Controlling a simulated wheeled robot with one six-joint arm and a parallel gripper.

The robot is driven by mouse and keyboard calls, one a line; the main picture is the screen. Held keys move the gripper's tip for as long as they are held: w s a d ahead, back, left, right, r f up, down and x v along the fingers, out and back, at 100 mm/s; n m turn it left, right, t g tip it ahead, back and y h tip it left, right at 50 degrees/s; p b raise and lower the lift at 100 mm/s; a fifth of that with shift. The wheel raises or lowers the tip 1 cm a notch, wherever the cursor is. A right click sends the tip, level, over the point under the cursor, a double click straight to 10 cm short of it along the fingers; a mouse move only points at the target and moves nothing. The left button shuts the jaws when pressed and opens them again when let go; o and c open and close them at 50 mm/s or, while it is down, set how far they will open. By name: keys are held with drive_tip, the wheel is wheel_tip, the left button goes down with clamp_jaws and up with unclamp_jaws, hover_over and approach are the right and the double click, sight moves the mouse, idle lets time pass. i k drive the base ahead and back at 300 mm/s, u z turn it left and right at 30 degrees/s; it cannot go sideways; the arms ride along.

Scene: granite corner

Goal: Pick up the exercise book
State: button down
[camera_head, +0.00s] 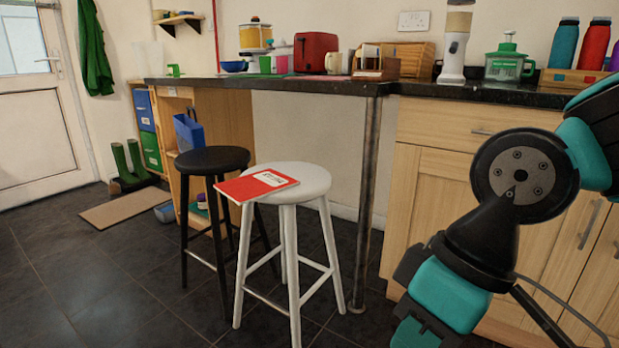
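A red exercise book (256,185) with a white label lies flat on the seat of a white stool (313,182). Its left end reaches past the seat edge, towards the black stool. My gripper (414,335) is at the lower right, well to the right of the book and apart from it. Its fingers are cut off by the bottom edge, so I cannot see whether they are open or shut.
A black stool (212,159) stands close behind and left of the white one. A metal post (369,205) holds up the dark counter (280,84). Wooden cabinets (436,195) are at the right. Tiled floor (90,290) is clear at the left front.

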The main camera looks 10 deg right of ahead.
sight(246, 188)
drive_tip(key=z, duration=0.15)
drive_tip(key=i, duration=1.4)
drive_tip(key=u, duration=0.5)
